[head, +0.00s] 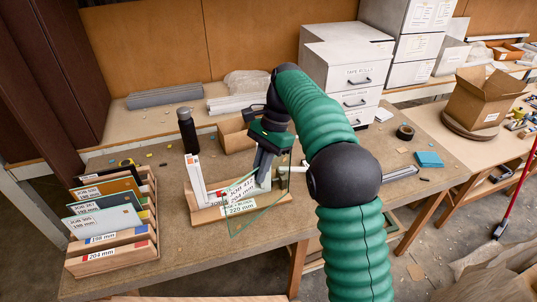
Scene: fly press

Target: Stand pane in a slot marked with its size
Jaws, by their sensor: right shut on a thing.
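A clear, green-edged glass pane (262,216) hangs tilted at the table's middle. My right gripper (263,176) is shut on its upper part, coming down from above. A white label reading JOB 417 shows by the pane; its small print is hard to read. The pane overlaps a wooden stand (207,216) with a white upright and a 220 mm label; I cannot tell whether they touch. A slotted wooden rack (115,262) stands at the left. Its front labels read 204 mm and 198 mm, and several labelled panes (103,222) stand in it. My left gripper is not in view.
White drawers (345,68) stand at the back. A tape roll (405,132) and a blue block (429,159) lie at right. Table between rack and stand is mostly clear.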

